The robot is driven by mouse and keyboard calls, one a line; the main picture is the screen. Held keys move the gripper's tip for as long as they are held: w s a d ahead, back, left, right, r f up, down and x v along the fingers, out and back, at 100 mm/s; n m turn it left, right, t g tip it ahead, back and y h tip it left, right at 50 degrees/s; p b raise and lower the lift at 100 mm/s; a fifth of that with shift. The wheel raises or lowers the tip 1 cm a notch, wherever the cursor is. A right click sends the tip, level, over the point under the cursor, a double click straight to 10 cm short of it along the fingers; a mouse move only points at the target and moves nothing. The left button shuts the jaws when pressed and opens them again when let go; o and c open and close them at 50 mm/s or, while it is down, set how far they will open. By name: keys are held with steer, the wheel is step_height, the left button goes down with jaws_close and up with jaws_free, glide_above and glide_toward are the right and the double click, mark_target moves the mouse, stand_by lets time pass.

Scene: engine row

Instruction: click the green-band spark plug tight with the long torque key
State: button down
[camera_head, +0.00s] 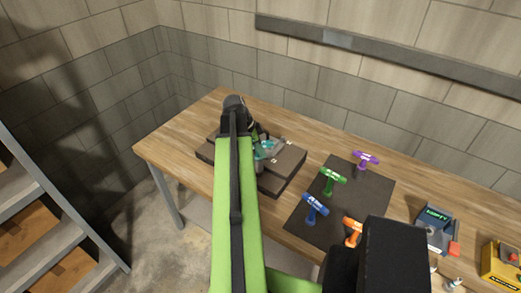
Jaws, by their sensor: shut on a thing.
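My gripper (258,134) is mostly hidden behind my green arm, over the dark engine block (284,172) on the bench. A teal piece (265,148), apparently the handle of a key, shows just below my gripper and over the block. My gripper is shut on it, as far as the view shows. The lower end of the key and any contact with a plug are hidden or too small to tell. No green band can be made out on the block, and I cannot tell which key is the long torque key.
A dark mat (383,194) right of the block bears purple (366,158), green (333,179), blue (315,207) and orange (351,227) T-handled keys. A blue-grey device (437,232) and a yellow box (500,266) stand farther right. The wooden bench (178,143) is bare at left.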

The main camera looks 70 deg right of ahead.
steer(key=shift+f, duration=0.4)
steer(key=shift+f+b, duration=0.25)
steer(key=shift+b, duration=0.2)
steer(key=shift+a, duration=0.25)
stand_by(0.4)
steer(key=shift+d, duration=0.25)
stand_by(0.5)
